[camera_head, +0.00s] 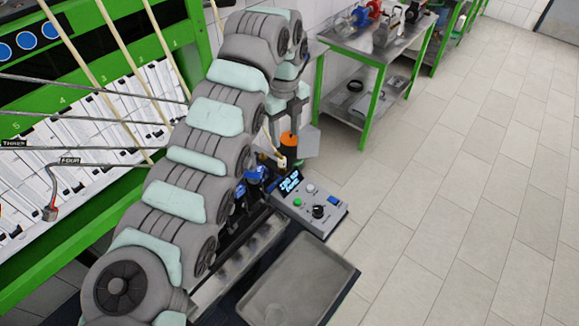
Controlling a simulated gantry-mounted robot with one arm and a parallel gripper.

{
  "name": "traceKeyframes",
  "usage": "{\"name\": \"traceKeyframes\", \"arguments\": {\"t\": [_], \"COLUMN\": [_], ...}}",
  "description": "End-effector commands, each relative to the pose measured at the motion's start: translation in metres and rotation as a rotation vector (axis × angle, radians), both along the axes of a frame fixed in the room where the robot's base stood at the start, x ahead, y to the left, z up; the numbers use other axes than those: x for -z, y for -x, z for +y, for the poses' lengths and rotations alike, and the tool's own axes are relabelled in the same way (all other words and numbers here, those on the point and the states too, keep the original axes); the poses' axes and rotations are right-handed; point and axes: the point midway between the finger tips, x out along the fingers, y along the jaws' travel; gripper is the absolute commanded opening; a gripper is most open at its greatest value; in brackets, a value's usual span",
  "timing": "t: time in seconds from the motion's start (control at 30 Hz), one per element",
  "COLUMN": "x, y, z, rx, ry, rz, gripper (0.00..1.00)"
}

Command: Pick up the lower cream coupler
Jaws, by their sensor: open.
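A small cream coupler (281,162) sits just below an orange cylinder (289,143), behind the control box. A thin cream hose runs up from it along the arm's edge. I cannot tell whether a second cream coupler is hidden behind my arm. My gripper (287,122) points down above the orange cylinder and the coupler, with its fingers apart and nothing seen between them. The coupler appears below the fingertips, and I cannot judge the exact gap. My arm covers much of the bench to the left of it.
A grey control box (310,207) with a lit display and knobs stands in front of the coupler. Blue fittings (256,181) are partly hidden by my arm. An empty grey tray (298,285) lies nearer. Open floor lies right.

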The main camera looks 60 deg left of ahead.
Motion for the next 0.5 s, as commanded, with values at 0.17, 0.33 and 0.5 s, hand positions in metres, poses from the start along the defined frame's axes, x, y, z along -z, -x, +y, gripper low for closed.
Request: {"name": "traceKeyframes", "arguments": {"t": [0.17,0.33,0.5], "x": [0.013,0.040,0.057], "y": [0.007,0.006,0.007], "z": [0.000,0.000,0.000], "rx": [0.003,0.003,0.003], "ry": [0.007,0.008,0.008], "rz": [0.015,0.014,0.013], "gripper": [0.47,0.47,0.47]}}
